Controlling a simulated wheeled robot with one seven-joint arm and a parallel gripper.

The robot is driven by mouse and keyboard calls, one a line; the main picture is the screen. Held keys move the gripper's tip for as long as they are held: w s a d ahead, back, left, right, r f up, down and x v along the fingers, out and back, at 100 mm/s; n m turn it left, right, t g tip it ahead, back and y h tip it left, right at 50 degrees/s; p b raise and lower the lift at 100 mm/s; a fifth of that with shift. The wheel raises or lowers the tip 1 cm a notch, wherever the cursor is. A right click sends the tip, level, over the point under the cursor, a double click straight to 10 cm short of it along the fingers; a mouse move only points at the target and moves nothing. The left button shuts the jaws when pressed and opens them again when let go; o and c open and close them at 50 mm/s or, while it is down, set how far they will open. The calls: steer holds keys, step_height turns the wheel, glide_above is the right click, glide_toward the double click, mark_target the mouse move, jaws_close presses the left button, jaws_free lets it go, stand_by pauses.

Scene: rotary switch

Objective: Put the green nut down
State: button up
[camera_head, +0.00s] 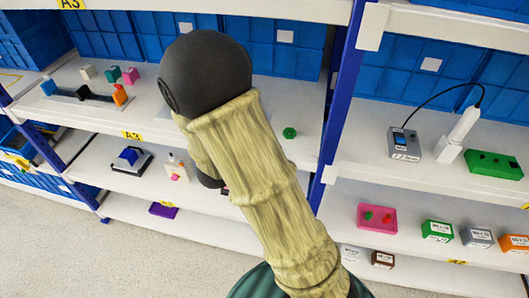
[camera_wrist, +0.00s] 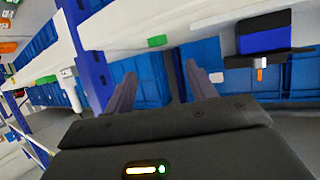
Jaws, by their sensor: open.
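A small green nut (camera_head: 290,132) rests on the white middle shelf (camera_head: 300,155), just right of my arm in the head view. It stands apart from the blue upright post. My gripper (camera_wrist: 158,82) shows in the wrist view with its two dark fingers spread and nothing between them. In the head view my own arm covers the gripper, so its distance from the nut cannot be told there.
A blue post (camera_head: 338,95) divides the shelving. Left are small coloured blocks (camera_head: 112,73) and a dark-and-blue device (camera_head: 131,158). Blue bins stand behind.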

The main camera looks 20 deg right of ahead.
steer(key=s+a+n+y, duration=0.1)
steer(key=a+n+y, duration=0.55)
steer(key=y, duration=0.35)
steer(key=s+d+n+g+y, duration=0.1)
steer(key=s+n+g, duration=0.3)
steer(key=s, duration=0.8)
steer(key=shift+s+d+r+n+g, duration=0.15)
steer(key=shift+s+r+n+g, duration=0.1)
steer(key=shift+r+n+g, duration=0.15)
